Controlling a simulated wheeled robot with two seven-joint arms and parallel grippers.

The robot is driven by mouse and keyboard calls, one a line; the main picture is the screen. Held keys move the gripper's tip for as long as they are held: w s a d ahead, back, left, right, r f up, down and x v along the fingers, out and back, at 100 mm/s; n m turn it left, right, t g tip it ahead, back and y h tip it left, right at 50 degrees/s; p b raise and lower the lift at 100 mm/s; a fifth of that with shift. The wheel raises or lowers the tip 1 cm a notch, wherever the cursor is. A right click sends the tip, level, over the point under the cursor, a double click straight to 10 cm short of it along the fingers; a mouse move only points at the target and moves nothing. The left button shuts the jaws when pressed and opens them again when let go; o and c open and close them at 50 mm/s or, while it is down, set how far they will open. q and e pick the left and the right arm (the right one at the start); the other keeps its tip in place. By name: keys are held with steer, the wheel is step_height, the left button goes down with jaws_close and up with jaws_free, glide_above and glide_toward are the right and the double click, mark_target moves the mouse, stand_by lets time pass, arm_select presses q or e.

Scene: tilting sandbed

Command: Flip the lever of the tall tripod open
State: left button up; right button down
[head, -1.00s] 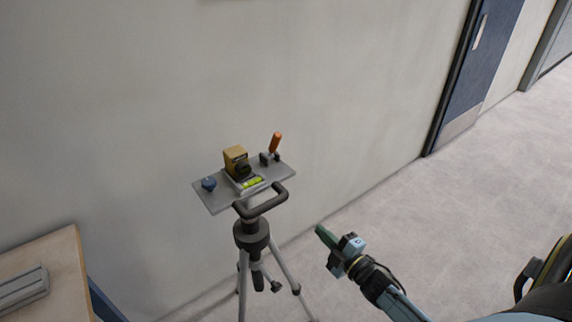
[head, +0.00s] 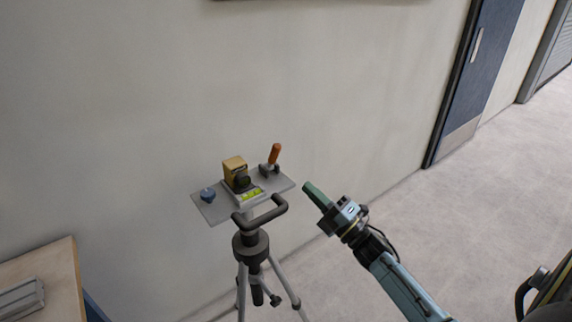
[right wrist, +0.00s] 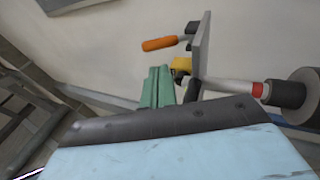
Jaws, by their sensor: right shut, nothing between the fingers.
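The tall tripod (head: 251,247) stands against the wall, with a grey plate (head: 209,212) on top. An orange-handled lever (head: 275,154) stands nearly upright at the plate's right end. It also shows in the right wrist view (right wrist: 160,43), beyond the fingertips. A yellow-brown box (head: 234,167) with a dark round front, a green level (head: 251,195) and a blue knob (head: 207,194) are on the plate. My right gripper (head: 306,187) is shut and empty, just right of the plate and apart from it; its green fingers also show in the right wrist view (right wrist: 157,88). My left gripper is out of view.
A black bar handle (head: 262,218) sticks out at the plate's front. A wooden table (head: 55,258) with a grey item (head: 20,297) stands at the lower left. The wall (head: 330,90) is close behind the tripod. Floor at the right (head: 470,220) is clear.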

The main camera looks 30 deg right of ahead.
mark_target(279, 150)
steer(key=p+x, duration=0.1)
steer(key=x, duration=0.8)
steer(key=shift+w, duration=0.2)
steer(key=shift+w+r+g+h+p, duration=0.2)
steer(key=shift+r+g+h+p, duration=0.3)
steer(key=shift+p, duration=1.2)
steer(key=r+g+p, duration=0.1)
steer(key=p, duration=0.2)
steer(key=w+r+m+g+p, duration=0.1)
steer(key=p, duration=0.2)
steer(key=shift+w+g+h+p, duration=0.15)
steer(key=shift+g+h+p, duration=0.15)
steer(key=shift+g+p, duration=0.1)
steer(key=shift+w+r+g+p, duration=0.1)
steer(key=shift+w+g+p, duration=0.1)
steer(key=shift+g+p, duration=0.15)
steer(key=shift+w+a, duration=0.1)
steer(key=shift+w, duration=0.35)
steer(key=shift+r+b+x, duration=0.25)
steer(key=shift+b+x, duration=0.05)
steer(key=shift+x, duration=0.95)
steer(key=shift+w+d+r, duration=0.1)
steer(key=shift+d+r, duration=0.1)
